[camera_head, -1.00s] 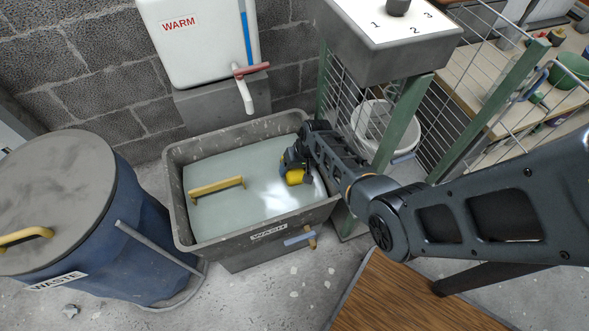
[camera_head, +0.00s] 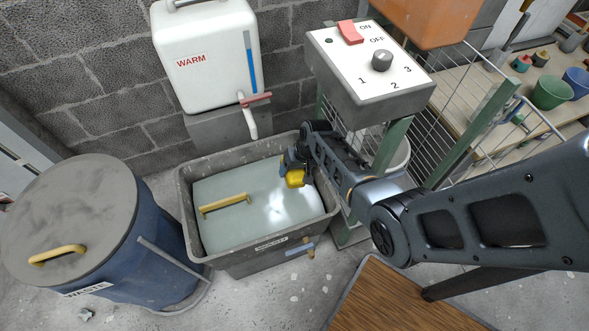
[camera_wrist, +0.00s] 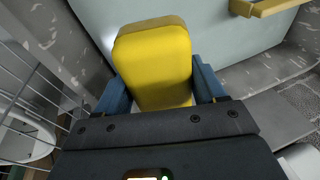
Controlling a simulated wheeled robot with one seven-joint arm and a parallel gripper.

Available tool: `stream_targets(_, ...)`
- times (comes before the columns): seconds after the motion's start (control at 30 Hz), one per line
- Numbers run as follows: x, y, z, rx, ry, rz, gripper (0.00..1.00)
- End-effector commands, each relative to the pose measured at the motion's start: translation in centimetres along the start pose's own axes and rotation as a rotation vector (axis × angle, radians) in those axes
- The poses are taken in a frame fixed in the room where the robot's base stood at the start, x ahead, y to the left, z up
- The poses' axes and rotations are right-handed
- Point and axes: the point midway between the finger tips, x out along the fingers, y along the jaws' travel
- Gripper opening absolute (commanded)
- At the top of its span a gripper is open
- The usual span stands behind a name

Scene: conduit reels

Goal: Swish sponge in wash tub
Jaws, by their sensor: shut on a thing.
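The yellow sponge (camera_head: 295,178) is a rounded block between my gripper's fingers, over the right part of the wash tub (camera_head: 262,262). My gripper (camera_head: 291,172) is shut on it. In the wrist view the sponge (camera_wrist: 155,60) stands out beyond the two blue fingers of my gripper (camera_wrist: 158,88). The tub is grey, with a WASH label, and has a smooth pale blue-green surface inside its rim. A yellow bar-like handle (camera_head: 224,203) shows on the left of that surface. I cannot tell whether the sponge touches the surface.
A blue waste bin (camera_head: 140,235) with a grey lid stands left of the tub. A white WARM tank (camera_head: 205,65) with a tap hangs behind it. A switch box (camera_head: 370,70) on green posts and a wire-mesh cage stand at the right. A brown mat (camera_head: 400,300) lies in front.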

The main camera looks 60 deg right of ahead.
Motion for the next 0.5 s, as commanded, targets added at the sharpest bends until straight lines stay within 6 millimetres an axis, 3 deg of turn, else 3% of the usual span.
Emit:
stream_targets(0.03,-1.1,-0.3,-0.1,0.0,0.0,0.0,0.3)
stream_targets(0.5,-5.5,-1.4,-0.8,0.0,0.001,0.0,0.3)
